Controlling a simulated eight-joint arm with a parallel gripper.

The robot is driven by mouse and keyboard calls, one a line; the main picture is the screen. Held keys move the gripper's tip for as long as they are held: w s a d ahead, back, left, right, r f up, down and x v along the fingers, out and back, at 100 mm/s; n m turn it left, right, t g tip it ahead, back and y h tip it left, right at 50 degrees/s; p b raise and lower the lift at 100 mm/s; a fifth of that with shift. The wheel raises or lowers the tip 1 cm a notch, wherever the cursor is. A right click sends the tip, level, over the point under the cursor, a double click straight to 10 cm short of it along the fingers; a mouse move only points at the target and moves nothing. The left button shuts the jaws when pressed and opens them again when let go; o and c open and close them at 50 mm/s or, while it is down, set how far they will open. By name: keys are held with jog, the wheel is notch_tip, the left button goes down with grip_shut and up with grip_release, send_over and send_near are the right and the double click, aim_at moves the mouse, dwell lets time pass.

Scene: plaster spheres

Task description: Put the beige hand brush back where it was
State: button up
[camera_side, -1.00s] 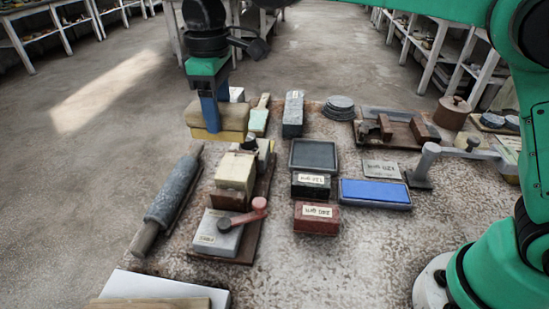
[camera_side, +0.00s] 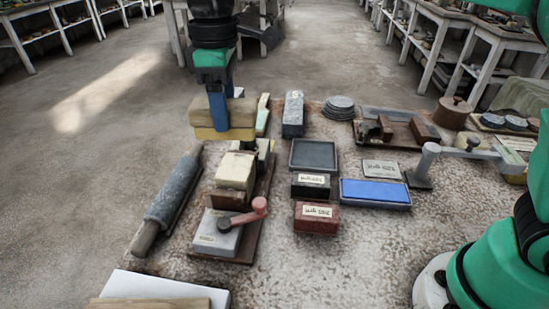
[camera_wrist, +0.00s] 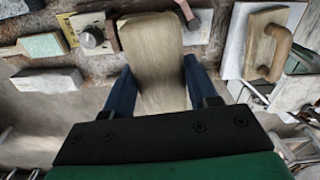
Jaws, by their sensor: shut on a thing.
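The beige hand brush (camera_side: 240,115) has a pale wooden back and a yellowish lower part. It is at the far left end of the worktop in the side view. My gripper (camera_side: 217,118) points down with its blue fingers shut on the brush. In the wrist view the brush's wooden back (camera_wrist: 152,50) lies between the two blue fingers (camera_wrist: 157,85). The brush looks level. Whether its underside touches anything is hidden from me.
A cream block (camera_side: 236,172) stands just in front of the brush. A pale green tool (camera_side: 263,115) and a grey stone (camera_side: 293,115) lie to its right. A grey roller (camera_side: 172,190) lies at the left edge. Clear speckled worktop (camera_side: 330,265) shows at the front right.

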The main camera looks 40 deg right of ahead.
jog(key=s+d+r+n, duration=0.25)
jog(key=s+n, duration=0.55)
jog(key=s, duration=0.8)
jog(key=f, duration=2)
jog(key=shift+s+d+f, duration=0.1)
jog(key=shift+s+d, duration=0.2)
jog(key=shift+f, duration=0.15)
jog(key=o, duration=1.1)
